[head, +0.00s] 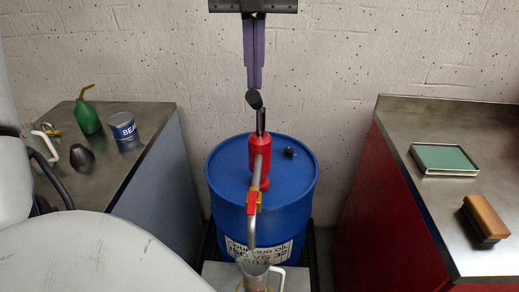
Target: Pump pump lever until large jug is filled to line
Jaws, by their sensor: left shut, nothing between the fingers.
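The pump lever (255,99) shows as a dark knob above the red pump body (260,150), which stands on the blue drum (225,165). My left gripper (255,86) comes down from the top of the picture with its fingers shut and empty. Its tips are just above the knob in the picture; I cannot tell whether they touch it. The grey outlet pipe (254,185) runs down to the large jug (258,269) at the bottom edge. The jug is cut off, so its line and oil level cannot be made out. My right gripper is not in view.
The left bench (128,165) holds a green oil can (87,117), a labelled tin (123,127) and a dark cone-shaped thing (82,157). The right bench (400,112) holds a green-topped tray (444,158) and a wooden-backed brush (485,218). The wall is close behind the drum.

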